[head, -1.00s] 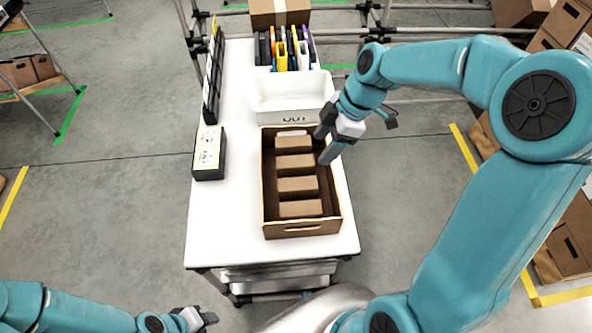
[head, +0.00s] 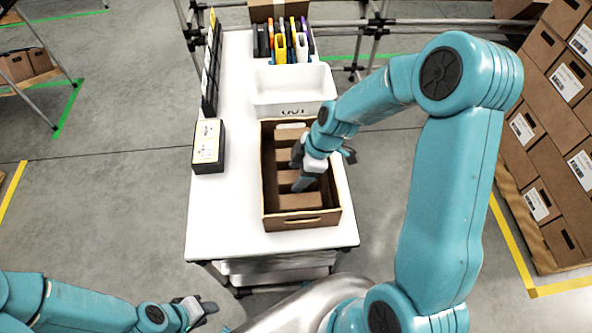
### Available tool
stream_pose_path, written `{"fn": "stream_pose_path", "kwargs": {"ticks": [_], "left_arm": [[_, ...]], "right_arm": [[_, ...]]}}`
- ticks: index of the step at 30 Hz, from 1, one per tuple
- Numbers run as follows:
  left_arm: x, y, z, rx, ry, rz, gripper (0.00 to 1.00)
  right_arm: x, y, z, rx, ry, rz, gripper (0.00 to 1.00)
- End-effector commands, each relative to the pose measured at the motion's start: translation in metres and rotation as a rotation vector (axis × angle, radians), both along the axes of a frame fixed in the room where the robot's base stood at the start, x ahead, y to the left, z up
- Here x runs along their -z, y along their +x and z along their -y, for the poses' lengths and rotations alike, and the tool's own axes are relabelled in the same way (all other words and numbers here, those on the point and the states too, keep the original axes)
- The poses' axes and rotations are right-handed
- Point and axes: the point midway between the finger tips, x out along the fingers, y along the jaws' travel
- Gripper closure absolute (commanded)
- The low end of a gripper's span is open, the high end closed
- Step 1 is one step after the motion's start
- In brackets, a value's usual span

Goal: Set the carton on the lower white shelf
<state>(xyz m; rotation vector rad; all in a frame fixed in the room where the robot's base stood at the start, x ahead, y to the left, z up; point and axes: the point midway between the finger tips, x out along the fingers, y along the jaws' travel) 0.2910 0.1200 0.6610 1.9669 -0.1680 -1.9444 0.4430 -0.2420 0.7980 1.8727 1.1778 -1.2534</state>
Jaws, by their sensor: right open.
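An open brown carton (head: 301,222) with a handle slot stands on the white table top (head: 222,205). Several smaller closed brown cartons (head: 300,201) sit in a row inside it. My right gripper (head: 300,172) is open and over the open carton, in front of some of the small ones; contact cannot be told. A lower white shelf (head: 275,268) shows partly beneath the table's front edge. My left gripper (head: 203,308) is low at the front left, away from the table; its jaw opening is unclear.
A white bin (head: 291,103) stands behind the carton, with a rack of colourful items (head: 285,42) farther back. Stacked cartons (head: 550,135) fill the right side. The table's front left is clear.

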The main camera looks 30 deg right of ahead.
Motion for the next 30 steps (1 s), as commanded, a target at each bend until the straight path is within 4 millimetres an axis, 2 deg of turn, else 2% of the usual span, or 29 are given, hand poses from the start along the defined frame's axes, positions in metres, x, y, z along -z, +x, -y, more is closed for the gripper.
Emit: {"fn": "stream_pose_path", "kwargs": {"ticks": [3,11,15,16,25,30], "left_arm": [[-0.001,0.0,0.0,0.0,0.0,0.0,0.65],[-0.001,0.0,0.0,0.0,0.0,0.0,0.65],[-0.001,0.0,0.0,0.0,0.0,0.0,0.65],[-0.001,0.0,0.0,0.0,0.0,0.0,0.65],[-0.001,0.0,0.0,0.0,0.0,0.0,0.65],[-0.002,0.0,0.0,0.0,0.0,0.0,0.65]], "right_arm": [[0.012,0.003,-0.004,0.0,0.0,-0.001,0.36],[0.014,0.004,-0.005,0.001,-0.001,0.002,0.36],[0.014,0.004,-0.004,0.001,-0.001,0.002,0.82],[0.014,0.004,-0.004,0.001,-0.001,0.002,0.87],[0.012,0.004,-0.004,0.001,-0.001,0.002,0.87],[-0.006,0.005,-0.004,0.001,-0.002,0.006,0.87]]}}
